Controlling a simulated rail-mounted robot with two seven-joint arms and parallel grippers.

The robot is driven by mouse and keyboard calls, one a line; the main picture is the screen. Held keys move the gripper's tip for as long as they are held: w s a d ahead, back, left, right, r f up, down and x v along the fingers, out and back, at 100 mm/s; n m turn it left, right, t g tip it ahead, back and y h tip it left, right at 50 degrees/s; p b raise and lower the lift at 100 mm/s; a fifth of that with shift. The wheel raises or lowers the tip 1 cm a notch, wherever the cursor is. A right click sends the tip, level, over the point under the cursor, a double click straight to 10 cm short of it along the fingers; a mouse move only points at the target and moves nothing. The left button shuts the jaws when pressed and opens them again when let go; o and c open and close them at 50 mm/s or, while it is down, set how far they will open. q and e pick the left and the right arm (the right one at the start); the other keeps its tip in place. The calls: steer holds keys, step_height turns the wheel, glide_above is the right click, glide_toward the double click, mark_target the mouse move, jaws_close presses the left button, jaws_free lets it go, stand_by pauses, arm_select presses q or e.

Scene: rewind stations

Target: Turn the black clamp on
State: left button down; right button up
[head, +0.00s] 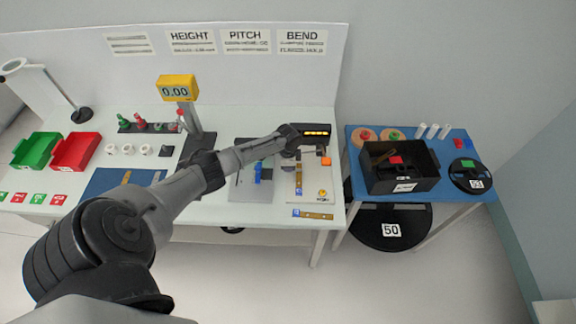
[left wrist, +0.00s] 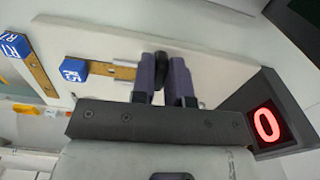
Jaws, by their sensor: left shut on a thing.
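My left gripper (head: 297,146) reaches to the bend station at the right end of the white table. In the left wrist view its two purple-grey fingers (left wrist: 161,72) are shut on a small black rounded part, which looks like the black clamp (left wrist: 159,70). Most of the clamp is hidden between the fingers. The station's pale plate (head: 312,182) lies below, with an orange block (head: 326,161) beside the gripper. A dark display (head: 315,130) stands just behind; in the left wrist view a display reads a red 0 (left wrist: 266,123). My right gripper is not in view.
Blue-ended brass strips lie near the gripper, one at the table's front edge (head: 314,215). A grey plate with a blue part (head: 258,173) is to the left. A blue side table (head: 420,200) with a black bin (head: 412,184) stands right, past a gap.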

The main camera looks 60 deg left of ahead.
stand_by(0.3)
arm_select(q)
steer(key=c, duration=1.1)
jaws_free()
steer(key=shift+r+p, duration=0.8)
steer(key=shift+r, duration=6.1)
